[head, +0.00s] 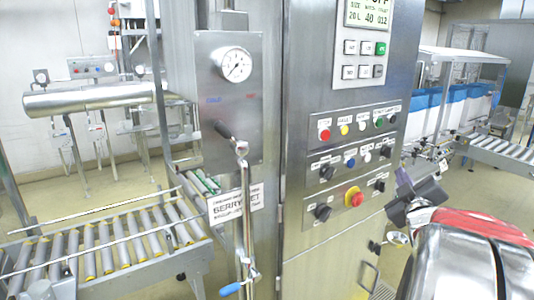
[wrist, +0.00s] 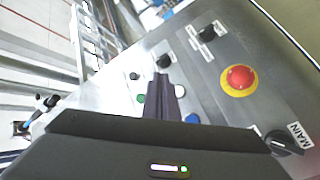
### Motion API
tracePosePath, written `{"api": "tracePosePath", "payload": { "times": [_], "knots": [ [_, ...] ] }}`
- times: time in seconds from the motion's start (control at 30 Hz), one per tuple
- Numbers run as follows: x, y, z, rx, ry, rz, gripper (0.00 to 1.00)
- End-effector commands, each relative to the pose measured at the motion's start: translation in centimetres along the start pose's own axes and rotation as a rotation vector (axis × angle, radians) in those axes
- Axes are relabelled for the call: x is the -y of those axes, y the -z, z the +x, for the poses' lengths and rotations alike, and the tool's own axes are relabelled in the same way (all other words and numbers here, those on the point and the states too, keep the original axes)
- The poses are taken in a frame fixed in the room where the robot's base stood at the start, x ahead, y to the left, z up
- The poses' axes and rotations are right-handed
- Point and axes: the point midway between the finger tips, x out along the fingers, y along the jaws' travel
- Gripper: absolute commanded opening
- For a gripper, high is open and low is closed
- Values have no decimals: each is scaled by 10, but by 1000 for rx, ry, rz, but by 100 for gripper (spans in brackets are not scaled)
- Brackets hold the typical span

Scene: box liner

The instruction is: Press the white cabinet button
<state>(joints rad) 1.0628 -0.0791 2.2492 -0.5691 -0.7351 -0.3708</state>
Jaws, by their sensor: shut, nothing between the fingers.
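The metal cabinet panel (head: 340,150) has two white buttons in the head view. The other white button (head: 367,157) is in the middle row between blue and a black knob. In the wrist view a white button (wrist: 180,91) shows just right of my finger ends, next to a blue button (wrist: 192,118). My gripper (head: 402,180) is right of the panel in the head view. Its dark fingers (wrist: 163,84) are shut and empty, over the panel. Contact with a button cannot be told. The fingers hide part of the top row.
A red emergency stop (head: 353,196) on a yellow base sits below, with black knobs (head: 322,212) beside it. A gauge plate (head: 236,100) and a pipe with a blue handle stand left. Roller conveyors (head: 100,245) lie left and right (head: 510,152).

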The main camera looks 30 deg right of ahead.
Motion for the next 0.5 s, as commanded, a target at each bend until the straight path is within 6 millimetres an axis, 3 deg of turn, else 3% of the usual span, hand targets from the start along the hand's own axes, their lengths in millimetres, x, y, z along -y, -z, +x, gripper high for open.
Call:
{"api": "tracePosePath", "payload": {
  "times": [0.13,0.5],
  "knots": [
    [-11,-11,0,-10,-20,-22,0],
    [-13,-12,-1,-8,-24,-23,0]
  ]
}}
